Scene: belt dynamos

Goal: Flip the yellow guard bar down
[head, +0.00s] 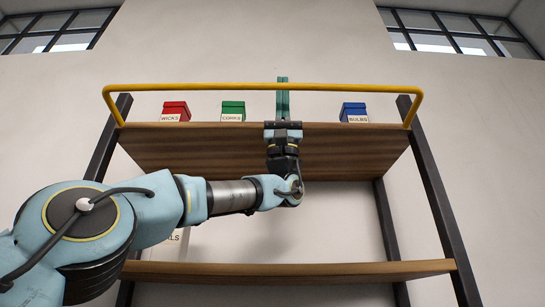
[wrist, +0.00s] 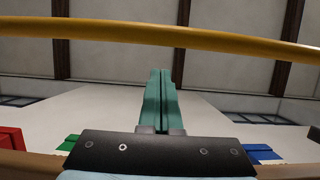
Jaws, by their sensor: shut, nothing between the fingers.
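The yellow guard bar (head: 203,86) stands raised above the front of the upper shelf (head: 225,145), with its ends at the shelf's two front corners. In the wrist view the bar (wrist: 110,30) runs across the top of the picture, beyond my fingertips. My gripper (head: 282,80) points up at the shelf's front edge, between the green and blue boxes. Its teal fingers (wrist: 161,75) are shut together with nothing between them. In the head view the fingertips overlap the bar's line; I cannot tell whether they touch it.
A red box (head: 175,111) labelled WICKS, a green box (head: 233,111) labelled CORKS and a blue box (head: 354,112) labelled BULBS stand on the upper shelf. A lower shelf (head: 330,268) sits below. Dark posts (head: 440,190) frame the sides.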

